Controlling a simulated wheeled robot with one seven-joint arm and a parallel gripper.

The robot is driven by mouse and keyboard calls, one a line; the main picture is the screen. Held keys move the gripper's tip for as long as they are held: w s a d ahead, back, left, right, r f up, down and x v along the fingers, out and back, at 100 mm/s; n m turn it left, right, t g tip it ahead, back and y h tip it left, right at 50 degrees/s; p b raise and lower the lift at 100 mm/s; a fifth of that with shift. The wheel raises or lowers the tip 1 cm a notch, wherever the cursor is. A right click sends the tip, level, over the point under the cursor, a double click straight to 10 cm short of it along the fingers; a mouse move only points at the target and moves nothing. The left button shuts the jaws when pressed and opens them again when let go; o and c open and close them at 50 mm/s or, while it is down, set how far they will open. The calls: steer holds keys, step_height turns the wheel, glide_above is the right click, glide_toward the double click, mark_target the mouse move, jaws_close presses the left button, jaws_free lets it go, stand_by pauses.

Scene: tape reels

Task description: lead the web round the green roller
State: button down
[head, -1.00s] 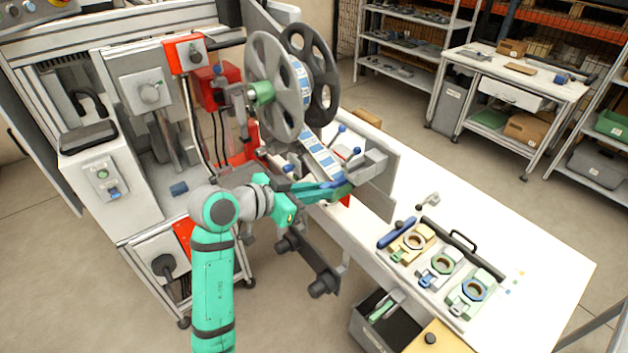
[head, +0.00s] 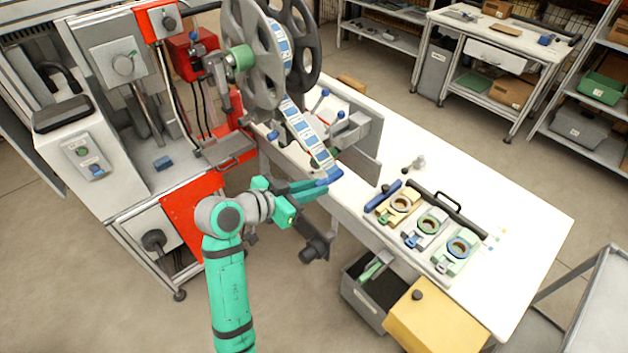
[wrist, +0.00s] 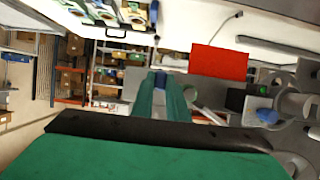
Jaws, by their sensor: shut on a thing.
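The web (head: 300,130), a pale strip with blue patches, runs from the grey reel (head: 250,60) down to the right. Its lower end is at my gripper (head: 331,177), whose blue-tipped fingers are shut on it in front of the grey plate (head: 358,135). In the wrist view my fingers (wrist: 161,84) point away; the web is not clear there. A green cylinder (head: 242,57) sits at the reel's centre. A small green part (wrist: 235,100) shows on grey hardware right of my fingers in the wrist view; I cannot tell whether it is the green roller.
The white bench (head: 480,205) extends right, with ring-shaped parts in holders (head: 430,222) and a blue-handled tool (head: 382,196). A dark bin (head: 362,305) and yellow box (head: 435,318) stand below its front edge. A red panel (wrist: 218,62) shows in the wrist view.

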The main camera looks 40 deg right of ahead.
steer(key=w+f, duration=0.5)
steer(key=w, duration=0.2)
steer(key=shift+w+a, duration=0.3)
steer(key=shift+a, duration=0.05)
stand_by(0.4)
